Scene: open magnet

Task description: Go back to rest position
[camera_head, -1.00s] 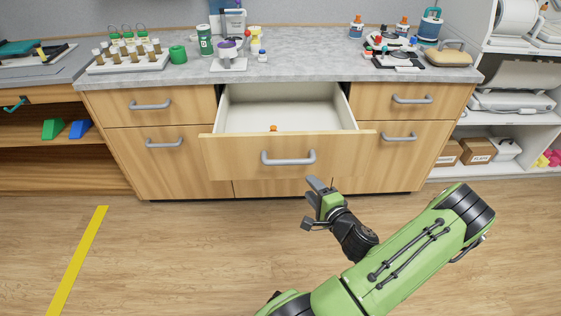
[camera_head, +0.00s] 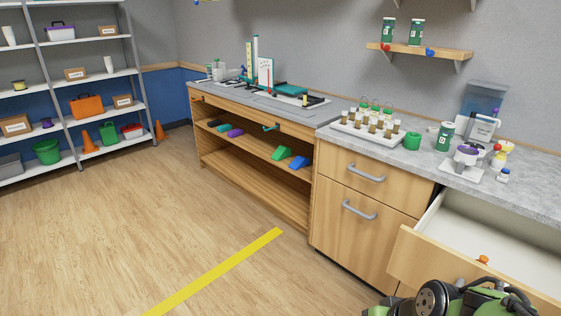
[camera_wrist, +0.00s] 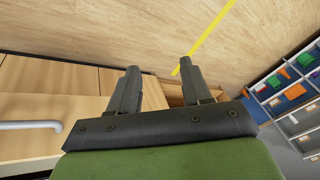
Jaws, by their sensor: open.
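My gripper (camera_wrist: 160,88) shows in the wrist view with its two dark fingers apart and nothing between them. Wood floor and a cabinet edge lie beyond the fingertips. In the head view only green and black parts of my arm show at the bottom right corner, and the fingers cannot be made out there. The open drawer (camera_head: 437,262) is at the lower right, with a small orange item (camera_head: 483,259) at its front. My arm is just in front of the drawer.
A grey counter (camera_head: 400,155) holds a vial rack (camera_head: 368,130) and a green cup (camera_head: 413,139). A wooden bench (camera_head: 250,150) stands left of it. Shelving (camera_head: 60,75) with bins is at the far left. The floor (camera_head: 130,215) with a yellow line (camera_head: 225,268) is clear.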

